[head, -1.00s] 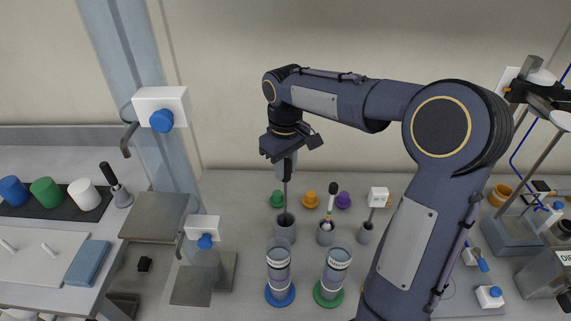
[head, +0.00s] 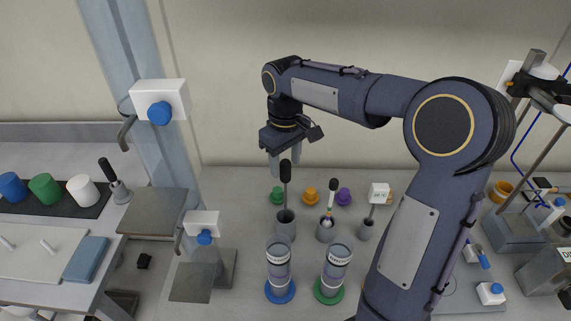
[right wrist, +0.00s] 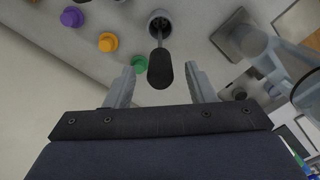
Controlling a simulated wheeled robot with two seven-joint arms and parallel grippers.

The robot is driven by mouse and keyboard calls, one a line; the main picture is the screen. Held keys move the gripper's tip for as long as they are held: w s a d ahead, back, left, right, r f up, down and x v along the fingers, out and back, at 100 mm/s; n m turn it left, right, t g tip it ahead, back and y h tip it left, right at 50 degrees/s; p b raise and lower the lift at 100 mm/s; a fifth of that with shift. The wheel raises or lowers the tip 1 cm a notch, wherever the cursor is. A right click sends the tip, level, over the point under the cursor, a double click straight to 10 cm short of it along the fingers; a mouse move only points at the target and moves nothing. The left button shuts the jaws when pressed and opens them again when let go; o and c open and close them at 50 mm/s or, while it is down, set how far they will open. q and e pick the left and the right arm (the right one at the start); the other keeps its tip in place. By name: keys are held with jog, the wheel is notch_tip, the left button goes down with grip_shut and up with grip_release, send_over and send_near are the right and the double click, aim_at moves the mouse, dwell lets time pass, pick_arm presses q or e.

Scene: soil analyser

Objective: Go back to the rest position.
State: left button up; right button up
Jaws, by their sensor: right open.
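My right gripper (head: 284,160) is open and empty. It hangs just above a black-handled tool (head: 285,172) that stands in a grey cup (head: 285,226). In the right wrist view the black handle (right wrist: 160,70) shows between and beyond the two spread fingers (right wrist: 160,88), and I see no contact. My right arm reaches in from the lower right of the head view and bends over the bench. My left gripper is not in view.
Two labelled cylinders stand on a blue base (head: 280,292) and a green base (head: 328,293). Other cups with tools (head: 327,230) stand right of the first cup. Green, orange (head: 310,196) and purple caps lie behind. A white box with a blue knob (head: 160,102) is at left.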

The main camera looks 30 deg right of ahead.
notch_tip(320, 180, up, 6)
jog(key=shift+r, duration=0.15)
